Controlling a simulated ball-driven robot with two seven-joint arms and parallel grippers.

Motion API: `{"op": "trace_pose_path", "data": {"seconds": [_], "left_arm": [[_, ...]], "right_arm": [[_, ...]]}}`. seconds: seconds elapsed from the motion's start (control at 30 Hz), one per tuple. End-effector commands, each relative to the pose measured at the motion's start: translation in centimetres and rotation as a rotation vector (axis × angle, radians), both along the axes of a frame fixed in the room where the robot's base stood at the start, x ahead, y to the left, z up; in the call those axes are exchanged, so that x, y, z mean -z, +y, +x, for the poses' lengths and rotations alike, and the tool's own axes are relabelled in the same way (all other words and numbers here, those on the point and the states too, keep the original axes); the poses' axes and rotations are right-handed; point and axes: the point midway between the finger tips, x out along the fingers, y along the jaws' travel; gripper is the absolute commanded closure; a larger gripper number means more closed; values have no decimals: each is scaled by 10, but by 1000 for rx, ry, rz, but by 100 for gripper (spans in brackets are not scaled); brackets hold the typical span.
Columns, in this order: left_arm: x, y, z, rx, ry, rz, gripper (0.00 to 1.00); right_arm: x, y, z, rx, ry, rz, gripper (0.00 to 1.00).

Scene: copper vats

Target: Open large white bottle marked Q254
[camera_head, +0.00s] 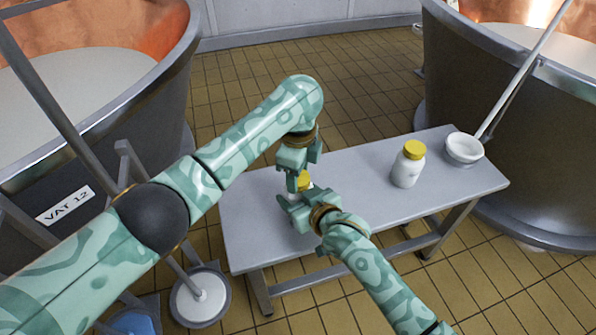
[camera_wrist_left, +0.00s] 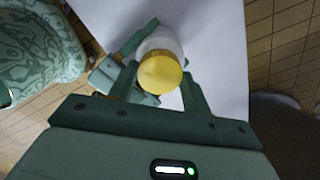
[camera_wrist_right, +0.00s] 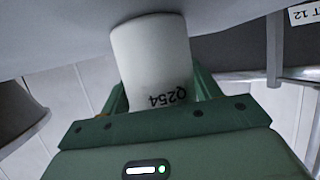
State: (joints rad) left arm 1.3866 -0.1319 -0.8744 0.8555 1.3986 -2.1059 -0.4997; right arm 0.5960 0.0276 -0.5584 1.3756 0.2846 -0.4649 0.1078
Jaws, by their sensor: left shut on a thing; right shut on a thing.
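The white bottle marked Q254 (camera_wrist_right: 155,65) stands on the grey bench, mostly hidden by my grippers in the head view. Its label shows in the right wrist view, turned upside down. My right gripper (camera_head: 291,205) is shut on its body from the side. My left gripper (camera_head: 299,182) comes from above and is shut on the yellow cap (camera_head: 305,180). In the left wrist view the cap (camera_wrist_left: 161,74) sits between the fingers, with the white bottle body (camera_wrist_left: 160,40) directly under it. I see no gap between cap and bottle.
A second white bottle with a yellow cap (camera_head: 407,165) stands on the bench (camera_head: 355,200) to the right. A white ladle bowl (camera_head: 464,149) is at the bench's right end. Copper vats (camera_head: 500,110) flank the bench, one marked VAT 12. The bench between the bottles is clear.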

Motion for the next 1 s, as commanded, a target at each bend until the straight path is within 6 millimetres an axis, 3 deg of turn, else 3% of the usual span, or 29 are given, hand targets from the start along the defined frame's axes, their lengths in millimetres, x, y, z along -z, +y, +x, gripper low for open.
{"op": "trace_pose_path", "data": {"seconds": [0.13,0.43,0.47,0.53,0.83,1.0], "left_arm": [[0,0,0,-171,0,-1,79],[0,0,0,-198,0,0,79],[0,0,0,-197,0,0,49],[0,0,0,-197,0,0,30],[-2,0,0,-195,-1,0,30],[-26,-1,1,-194,-3,-2,30]], "right_arm": [[1,-1,0,1,1,-1,100],[1,-1,0,1,1,-1,100],[1,-1,0,1,1,-1,100],[1,-1,0,1,1,-1,100],[1,-1,0,1,1,-1,100],[1,-1,0,1,1,-1,100]]}}
